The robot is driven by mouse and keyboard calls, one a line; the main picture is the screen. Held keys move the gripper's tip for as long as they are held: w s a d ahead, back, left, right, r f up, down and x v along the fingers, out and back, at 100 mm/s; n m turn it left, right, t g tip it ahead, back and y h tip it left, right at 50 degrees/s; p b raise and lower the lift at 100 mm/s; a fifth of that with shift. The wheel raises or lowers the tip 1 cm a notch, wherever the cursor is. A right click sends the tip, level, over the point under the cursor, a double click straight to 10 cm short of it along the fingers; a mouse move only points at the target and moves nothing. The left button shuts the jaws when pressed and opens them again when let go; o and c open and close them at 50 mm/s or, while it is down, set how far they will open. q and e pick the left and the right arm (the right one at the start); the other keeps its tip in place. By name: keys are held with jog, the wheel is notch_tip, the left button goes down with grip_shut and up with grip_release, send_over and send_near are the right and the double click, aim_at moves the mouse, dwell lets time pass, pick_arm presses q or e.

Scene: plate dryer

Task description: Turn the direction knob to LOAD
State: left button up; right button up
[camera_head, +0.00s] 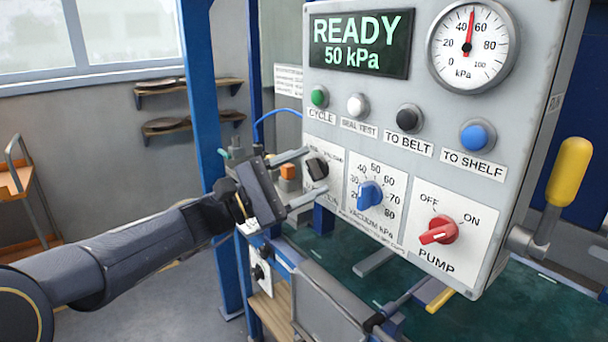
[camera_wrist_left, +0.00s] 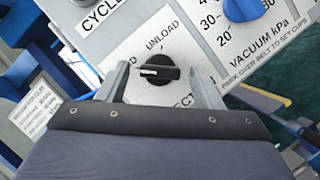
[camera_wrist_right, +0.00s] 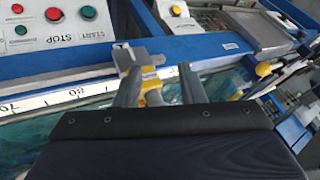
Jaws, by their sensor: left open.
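The direction knob is a black knob (camera_head: 317,167) on a white plate on the grey control panel (camera_head: 405,198). In the left wrist view the black knob (camera_wrist_left: 157,70) has a white mark toward the left. UNLOAD reads above it; the LOAD word is not readable, and the fingers hide part of the plate. My left gripper (camera_head: 312,176) is open, with one finger on each side of the knob; contact cannot be told. My right gripper (camera_wrist_right: 159,75) shows only in its wrist view, fingers apart, with a yellow and grey part (camera_wrist_right: 152,88) seen between them.
Right of the direction knob are the blue vacuum knob (camera_head: 370,195) and the red pump knob (camera_head: 438,230). Several push buttons sit above them. A yellow-handled lever (camera_head: 569,172) stands at the panel's right side. A blue post (camera_head: 204,100) rises behind my left arm.

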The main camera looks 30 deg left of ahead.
pick_arm(q)
jog(key=b+v, duration=0.1)
jog(key=v, duration=0.6)
jog(key=shift+s+a, duration=0.15)
jog(key=shift+s, duration=0.1)
jog(key=shift+f, duration=0.1)
